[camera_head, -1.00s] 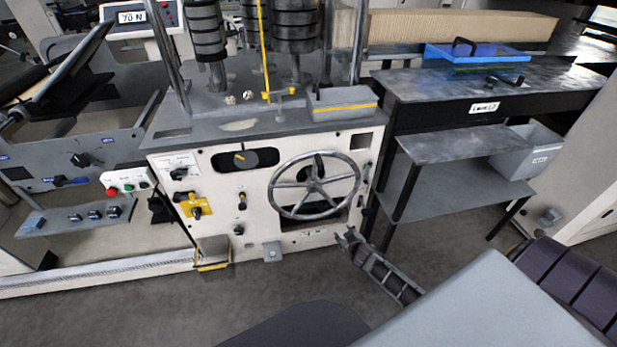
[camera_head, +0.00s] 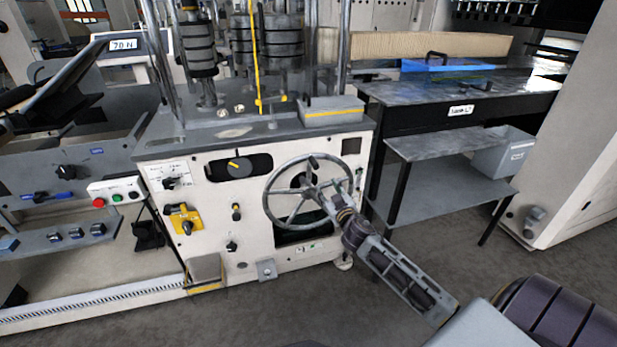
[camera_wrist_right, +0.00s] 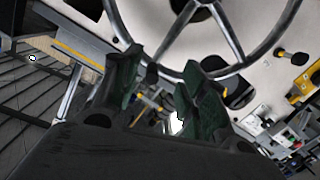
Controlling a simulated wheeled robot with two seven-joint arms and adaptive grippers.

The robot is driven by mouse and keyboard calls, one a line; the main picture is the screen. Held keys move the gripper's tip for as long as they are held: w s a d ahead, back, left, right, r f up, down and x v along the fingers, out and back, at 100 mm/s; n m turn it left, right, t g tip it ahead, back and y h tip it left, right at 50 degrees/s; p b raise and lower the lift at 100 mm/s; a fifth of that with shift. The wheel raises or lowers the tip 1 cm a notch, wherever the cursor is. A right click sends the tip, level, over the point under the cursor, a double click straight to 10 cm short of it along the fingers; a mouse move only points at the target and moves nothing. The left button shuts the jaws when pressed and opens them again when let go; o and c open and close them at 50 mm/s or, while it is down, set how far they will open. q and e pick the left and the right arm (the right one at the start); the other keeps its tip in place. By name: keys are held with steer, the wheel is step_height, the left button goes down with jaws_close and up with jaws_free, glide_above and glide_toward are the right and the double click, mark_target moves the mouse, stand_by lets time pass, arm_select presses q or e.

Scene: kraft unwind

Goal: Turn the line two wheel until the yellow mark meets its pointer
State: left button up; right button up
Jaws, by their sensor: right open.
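The grey spoked handwheel (camera_head: 267,194) is on the front of the cream machine cabinet, and its rim and spokes fill the top of the right wrist view (camera_wrist_right: 273,40). Left of it, a dark window holds a round dial with a yellow mark (camera_head: 234,164); its pointer is too small to tell. My right gripper (camera_head: 322,190) is in front of the wheel's right half and hides part of the hub and spokes. In the right wrist view its fingers (camera_wrist_right: 160,88) are apart and empty, below the wheel rim. Contact with the wheel cannot be told. My left gripper is out of view.
A yellow-plated switch (camera_head: 184,219) and small knobs are left of the wheel. A grey box (camera_head: 332,111) with a yellow stripe sits on the cabinet top. A dark table (camera_head: 430,95) with lower shelves stands to the right. Open floor lies in front.

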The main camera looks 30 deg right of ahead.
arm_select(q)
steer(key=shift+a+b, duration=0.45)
arm_select(e)
steer(key=shift+t, duration=0.5)
steer(key=r, duration=0.1)
steer(key=a+r, duration=0.1)
steer(key=s+r, duration=0.1)
steer(key=shift+a+r, duration=0.3)
steer(key=shift+a, duration=0.05)
steer(key=shift+w, duration=0.2)
